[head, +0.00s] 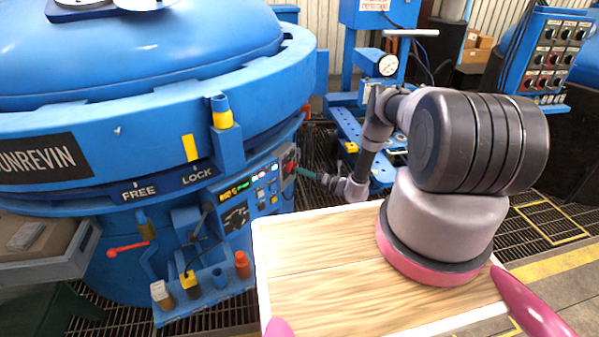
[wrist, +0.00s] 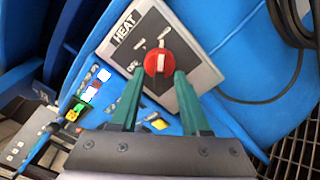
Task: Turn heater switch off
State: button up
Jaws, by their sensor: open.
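The heater switch is a round red knob (wrist: 152,64) with a white bar across it. It sits on a grey plate marked HEAT (wrist: 172,32) in the wrist view. The bar points roughly up and down in that picture. My gripper (wrist: 158,75) is open, its two green fingers reaching toward the knob, one tip on each side of its lower edge. I cannot tell whether they touch it. In the head view my gripper (head: 299,170) is at the right end of the furnace's control panel (head: 240,205), beside the red knob (head: 291,167), which is small there.
The blue furnace (head: 130,90) fills the left, with a FREE/LOCK rim and a red-handled lever (head: 128,248). Bottles stand on a small shelf (head: 205,297) below the panel. A black cable (wrist: 285,60) hangs right of the plate. A gauge stand (head: 388,65) is behind my arm.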

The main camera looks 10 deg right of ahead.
jog(key=shift+x, duration=0.95)
jog(key=shift+c, duration=0.3)
grip_shut()
jog(key=shift+n, duration=9.9)
